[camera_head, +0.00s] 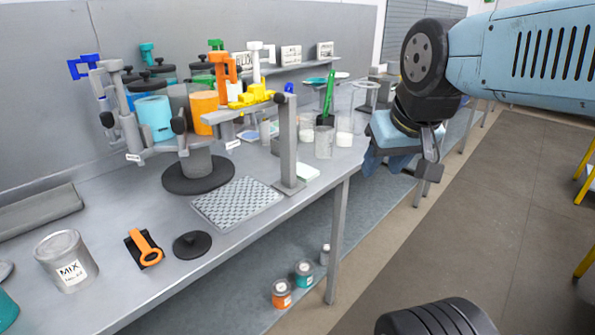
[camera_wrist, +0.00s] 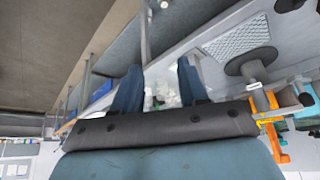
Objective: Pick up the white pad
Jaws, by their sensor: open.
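A pale, flat slab that looks like the white pad (camera_head: 306,174) lies on the grey bench near its front edge, beside the foot of a grey upright post. The post hides part of it. My gripper (camera_head: 388,162) is in the air to the right of the pad, past the bench's front edge and apart from it. In the wrist view my two blue fingers (camera_wrist: 158,82) stand apart with nothing held. Small whitish items show beyond the fingers there, but I cannot tell if the pad is among them.
The grey post (camera_head: 288,145) stands close to the pad. A perforated mat (camera_head: 238,203) lies left of it. Clear jars (camera_head: 324,142) and a green-handled tool (camera_head: 329,95) stand behind. A drum agitator with coloured vessels (camera_head: 154,118) fills the bench's back left.

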